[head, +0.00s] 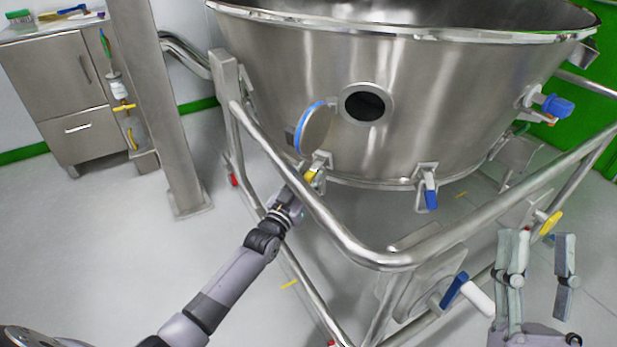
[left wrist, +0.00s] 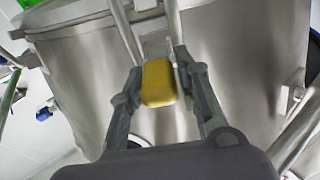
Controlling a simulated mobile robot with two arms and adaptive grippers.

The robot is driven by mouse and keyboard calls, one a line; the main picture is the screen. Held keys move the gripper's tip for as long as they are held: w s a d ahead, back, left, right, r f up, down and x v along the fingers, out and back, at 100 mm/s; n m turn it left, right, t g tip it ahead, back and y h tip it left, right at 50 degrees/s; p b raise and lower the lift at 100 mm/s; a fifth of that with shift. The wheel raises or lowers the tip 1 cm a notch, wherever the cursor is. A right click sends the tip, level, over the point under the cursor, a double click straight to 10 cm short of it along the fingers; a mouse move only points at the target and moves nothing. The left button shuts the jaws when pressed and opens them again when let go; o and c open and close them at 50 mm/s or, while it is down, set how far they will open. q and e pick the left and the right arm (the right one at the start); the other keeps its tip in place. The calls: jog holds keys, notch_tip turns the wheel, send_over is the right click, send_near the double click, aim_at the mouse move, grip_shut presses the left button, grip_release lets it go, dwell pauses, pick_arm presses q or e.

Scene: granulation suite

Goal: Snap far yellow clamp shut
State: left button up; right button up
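The yellow clamp (head: 310,176) sits on the lower rim of the big steel bowl, left of centre, below the round hinged port cover. My left gripper (head: 297,194) reaches it from below in the head view and partly covers it. In the left wrist view the clamp's yellow handle (left wrist: 159,84) stands between the two fingers of my left gripper (left wrist: 158,75). The fingers are spread, with a gap showing on the right side of the handle; contact on the left side is unclear. My right gripper (head: 541,262) is open and empty at the lower right.
The steel bowl (head: 430,100) stands in a tubular frame (head: 350,240), whose rail runs close to my left gripper. A blue clamp (head: 430,195) hangs further right on the rim. A cabinet (head: 50,90) and column (head: 165,120) stand left. Floor at left front is clear.

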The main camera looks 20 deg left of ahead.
pick_arm(q)
jog(key=shift+o, duration=1.3)
jog(key=shift+f, duration=0.1)
jog(key=shift+s, duration=0.1)
jog(key=shift+s+f, duration=0.15)
jog(key=shift+s, duration=0.15)
jog(key=s+a+f, duration=0.1)
jog(key=s, duration=1)
jog(key=shift+f, duration=0.3)
jog(key=shift+a, duration=0.1)
jog(key=shift+c, duration=0.5)
